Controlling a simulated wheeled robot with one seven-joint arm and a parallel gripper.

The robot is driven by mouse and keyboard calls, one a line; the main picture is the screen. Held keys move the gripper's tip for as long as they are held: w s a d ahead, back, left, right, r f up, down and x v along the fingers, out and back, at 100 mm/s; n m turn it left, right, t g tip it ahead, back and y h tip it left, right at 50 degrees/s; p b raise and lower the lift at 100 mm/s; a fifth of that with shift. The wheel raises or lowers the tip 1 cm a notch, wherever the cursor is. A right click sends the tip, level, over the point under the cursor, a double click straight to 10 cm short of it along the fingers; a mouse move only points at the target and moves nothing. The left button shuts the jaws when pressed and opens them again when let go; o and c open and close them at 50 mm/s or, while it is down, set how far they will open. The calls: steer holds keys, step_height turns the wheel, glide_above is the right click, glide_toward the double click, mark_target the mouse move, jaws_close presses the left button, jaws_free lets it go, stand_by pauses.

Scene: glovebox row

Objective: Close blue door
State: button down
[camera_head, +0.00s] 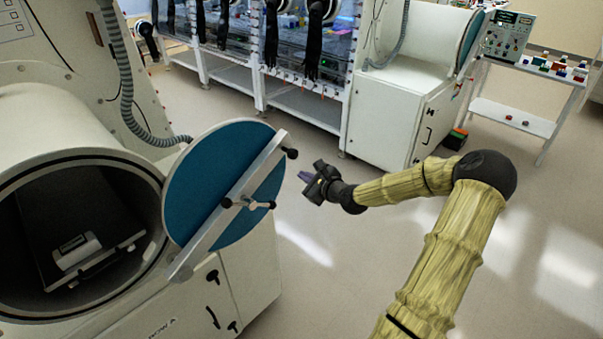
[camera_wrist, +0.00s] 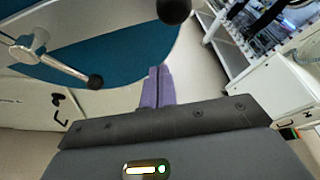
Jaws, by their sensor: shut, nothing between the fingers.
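The blue door (camera_head: 207,172) is a round disc with a pale bar (camera_head: 228,207) across its face and a small handle with black knobs. It stands swung open at the right side of the round chamber opening (camera_head: 80,235). My gripper (camera_head: 305,177) is to the right of the door, shut and empty, with its fingers pointing toward the door. In the wrist view the shut purple fingers (camera_wrist: 158,88) are in front of the blue door (camera_wrist: 120,60), near its edge and a black knob (camera_wrist: 174,10). I cannot tell if they touch it.
Inside the chamber a tray (camera_head: 95,260) holds a pale object. Glovebox units with black gloves (camera_head: 272,35) stand at the back. A white cabinet (camera_head: 400,110) and a cart (camera_head: 515,115) stand at the back right. The floor right of the door is clear.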

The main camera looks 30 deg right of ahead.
steer(key=w+a+r+p, duration=0.1)
steer(key=w+a+p, duration=0.2)
steer(key=w, duration=0.4)
steer(key=shift+w+a+p, duration=0.15)
steer(key=shift+a+p, duration=0.1)
steer(key=shift+p, duration=0.6)
